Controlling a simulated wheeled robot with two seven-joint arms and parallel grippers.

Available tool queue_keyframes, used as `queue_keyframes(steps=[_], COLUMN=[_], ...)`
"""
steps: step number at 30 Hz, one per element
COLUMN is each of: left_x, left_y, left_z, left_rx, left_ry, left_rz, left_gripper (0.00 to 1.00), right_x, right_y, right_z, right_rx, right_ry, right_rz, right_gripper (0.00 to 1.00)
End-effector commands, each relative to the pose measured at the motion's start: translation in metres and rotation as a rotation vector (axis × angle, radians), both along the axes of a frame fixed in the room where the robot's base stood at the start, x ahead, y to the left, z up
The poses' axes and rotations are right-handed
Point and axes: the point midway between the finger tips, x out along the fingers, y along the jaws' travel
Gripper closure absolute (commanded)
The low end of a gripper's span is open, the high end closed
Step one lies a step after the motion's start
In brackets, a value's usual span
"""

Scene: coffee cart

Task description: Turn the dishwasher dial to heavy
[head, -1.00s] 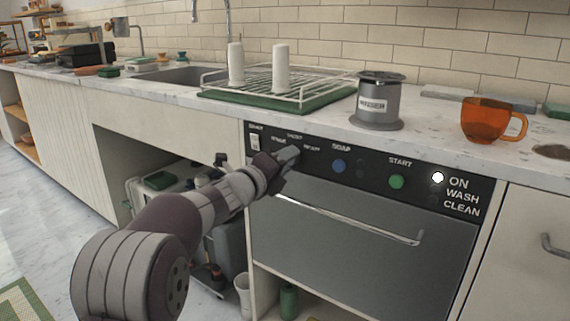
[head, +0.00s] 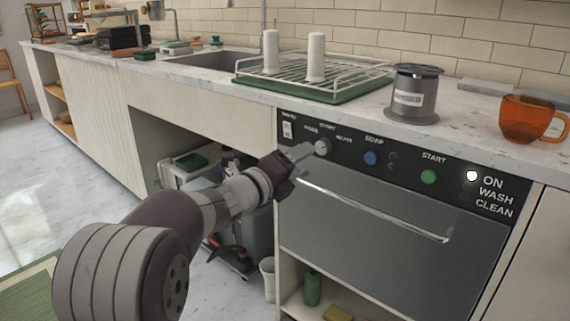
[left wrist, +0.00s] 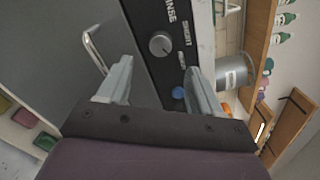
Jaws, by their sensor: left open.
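The dishwasher (head: 360,215) has a black control panel. Its grey round mode dial (head: 322,147) sits at the panel's left, with small labels around it. In the left wrist view the dial (left wrist: 160,43) shows fully, with labels RINSE, SHORT and a partly hidden third one. A mark on its face seems to point towards the hidden label, but I cannot tell exactly. My left gripper (head: 300,153) is open in front of the panel, just left of the dial. In the left wrist view its open fingers (left wrist: 158,68) are apart from the dial, with nothing between them.
A blue soap button (head: 371,158) and a green start button (head: 429,177) are right of the dial. A white switch (head: 287,130) is to its left. The door handle (head: 375,210) juts out below. A grey canister (head: 413,95) and orange mug (head: 530,119) stand on the counter above.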

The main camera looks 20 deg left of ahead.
Motion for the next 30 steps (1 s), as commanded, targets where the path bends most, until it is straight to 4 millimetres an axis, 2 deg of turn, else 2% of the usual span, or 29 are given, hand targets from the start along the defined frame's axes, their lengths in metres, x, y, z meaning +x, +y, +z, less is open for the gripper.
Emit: queue_keyframes(steps=[3, 9, 24, 26, 28, 29, 30], left_x=[-0.027, -0.049, -0.050, -0.046, -0.050, -0.058, -0.074], left_y=[0.011, 0.018, 0.019, 0.033, 0.067, 0.082, 0.093], left_z=[0.003, 0.000, -0.002, -0.013, -0.047, -0.067, -0.093], left_rx=[0.000, 0.001, -0.037, -0.146, -0.416, -0.565, -0.786], left_ry=[0.000, 0.002, 0.021, 0.104, 0.279, 0.364, 0.489], left_rz=[0.004, 0.001, 0.006, 0.082, 0.296, 0.416, 0.590], left_gripper=[0.35, 0.35, 0.35, 0.35, 0.35, 0.35, 0.35], right_x=[0.000, 0.000, 0.000, 0.000, 0.000, 0.000, 0.000], right_y=[0.000, 0.000, 0.000, 0.000, 0.000, 0.000, 0.000], right_z=[0.010, 0.014, 0.014, 0.014, 0.014, 0.015, 0.022], right_rx=[0.000, 0.000, 0.000, 0.000, 0.000, 0.000, 0.000], right_ry=[0.000, 0.000, 0.000, 0.000, 0.000, 0.000, 0.000], right_rz=[0.000, 0.000, 0.000, 0.000, 0.000, 0.000, 0.000], right_gripper=[1.00, 1.00, 1.00, 1.00, 1.00, 1.00, 1.00])
